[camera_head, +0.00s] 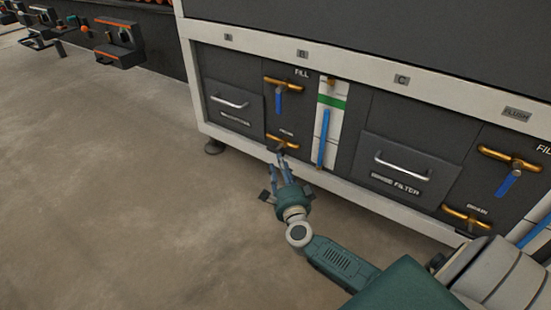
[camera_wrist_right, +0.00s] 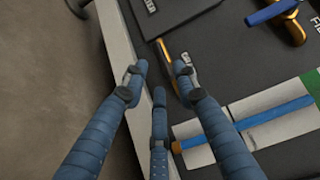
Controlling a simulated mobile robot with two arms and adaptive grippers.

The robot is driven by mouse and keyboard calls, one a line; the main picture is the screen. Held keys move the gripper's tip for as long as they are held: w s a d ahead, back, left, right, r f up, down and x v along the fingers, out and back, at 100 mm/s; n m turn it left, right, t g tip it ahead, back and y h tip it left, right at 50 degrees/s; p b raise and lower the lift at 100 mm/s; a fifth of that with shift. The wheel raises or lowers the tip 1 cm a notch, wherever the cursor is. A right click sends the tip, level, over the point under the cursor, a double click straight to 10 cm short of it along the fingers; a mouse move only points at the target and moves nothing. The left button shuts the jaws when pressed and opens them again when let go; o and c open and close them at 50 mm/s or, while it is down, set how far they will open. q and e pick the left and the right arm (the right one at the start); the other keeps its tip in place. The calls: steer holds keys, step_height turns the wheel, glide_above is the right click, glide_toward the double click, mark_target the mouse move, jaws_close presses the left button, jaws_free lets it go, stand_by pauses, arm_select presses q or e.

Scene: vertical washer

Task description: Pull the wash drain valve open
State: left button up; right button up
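The wash drain valve (camera_head: 285,141) is a brass pipe fitting low on the dark washer panel, under the left FILL valve. My right gripper (camera_head: 279,163) is just below and in front of it, with its fingers pointing at it. In the right wrist view, the gripper (camera_wrist_right: 160,73) has its blue fingers spread apart, and the brass drain valve (camera_wrist_right: 166,58) shows beyond and between the tips. I cannot tell whether any finger touches it. The valve's handle is hidden or cannot be made out. My left gripper is not in view.
The left FILL valve (camera_head: 283,84) with its blue handle is above. A sight gauge (camera_head: 331,118) with a blue column stands to the right. The rinse filter drawer (camera_head: 396,165) and another drain valve (camera_head: 466,217) are further right. The floor (camera_head: 130,190) at left is clear.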

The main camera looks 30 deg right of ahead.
mark_target(275, 153)
steer(key=b+x, duration=0.3)
steer(key=x, duration=0.4)
steer(key=shift+w, duration=0.2)
jaws_close()
